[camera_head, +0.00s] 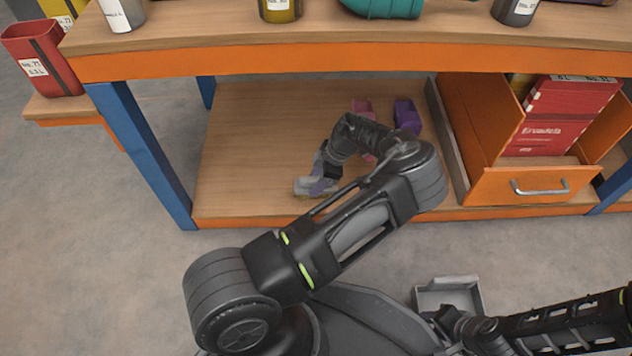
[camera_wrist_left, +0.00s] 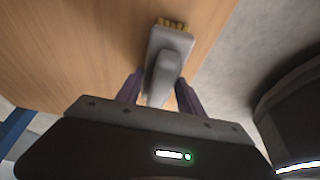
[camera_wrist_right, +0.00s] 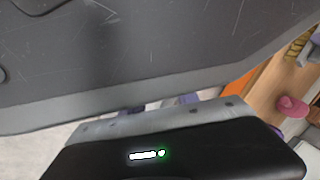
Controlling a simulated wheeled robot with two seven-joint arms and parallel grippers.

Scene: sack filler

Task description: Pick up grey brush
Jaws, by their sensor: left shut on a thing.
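The grey brush (camera_head: 308,187) is on the lower wooden shelf, near its front edge. In the left wrist view the brush (camera_wrist_left: 163,68) shows its grey body and yellowish bristles at the far end. My left gripper (camera_wrist_left: 160,98) has its purple fingers on both sides of the grey handle and is shut on it. In the head view this gripper (camera_head: 325,180) is low over the shelf. I cannot tell whether the brush touches the shelf. My right gripper (camera_wrist_right: 158,107) is by a grey tray-like thing (camera_wrist_right: 130,50), which hides its fingertips.
The grey tray (camera_head: 448,282) shows low in the head view. A pink thing (camera_head: 362,106) and a purple thing (camera_head: 407,116) are farther back on the shelf. An orange drawer (camera_head: 530,187) with red boxes is at right. Blue legs (camera_head: 145,155) and the bench top (camera_head: 300,30) bound the shelf.

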